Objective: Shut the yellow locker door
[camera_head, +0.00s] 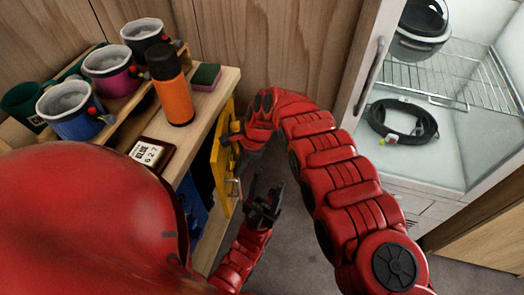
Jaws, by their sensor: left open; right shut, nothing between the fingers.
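The yellow locker door (218,167) stands ajar at the right side of the wooden counter, seen at a steep angle. A metal handle (235,190) is on its outer face. Dark space and blue items show in the gap to its left. My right gripper (229,144) is shut and empty at the upper part of the door; whether it touches the door is unclear. My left gripper (265,192) is open and empty, a little right of the handle and apart from the door.
The counter (215,98) holds an orange bottle (172,92), a green sponge (206,76), a sign (149,153) and several cups on a rack. Grey floor lies between.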

